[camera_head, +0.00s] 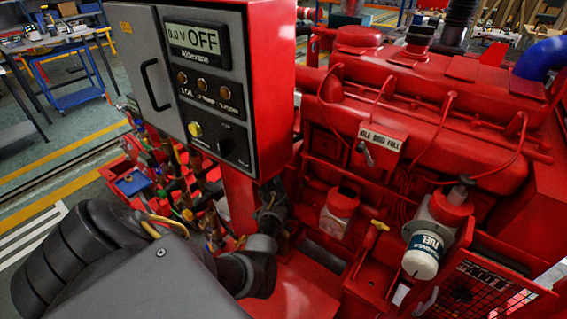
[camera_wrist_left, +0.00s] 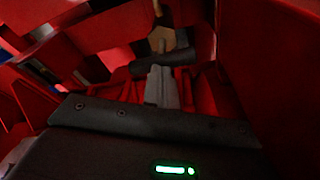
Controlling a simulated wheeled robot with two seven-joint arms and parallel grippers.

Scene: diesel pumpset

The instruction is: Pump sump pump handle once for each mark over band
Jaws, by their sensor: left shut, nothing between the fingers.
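My left gripper (camera_wrist_left: 163,85) is shut and empty in the dark wrist view, its grey fingers pointing away from the camera. A dark rounded bar (camera_wrist_left: 172,60) lies across just beyond the fingertips; I cannot tell whether they touch or whether it is the sump pump handle. In the head view my left arm reaches in from the left toward the engine's side under the control box, and its fingertips are not clearly seen. No marks or band are readable. My right gripper is not seen.
The grey control box (camera_head: 185,80) reads OFF and overhangs the arm's working space. A white fuel filter (camera_head: 422,256) and a lever plate (camera_head: 383,136) are on the engine's side. Red walls crowd the wrist view. A red tray of tools (camera_head: 120,172) is at left.

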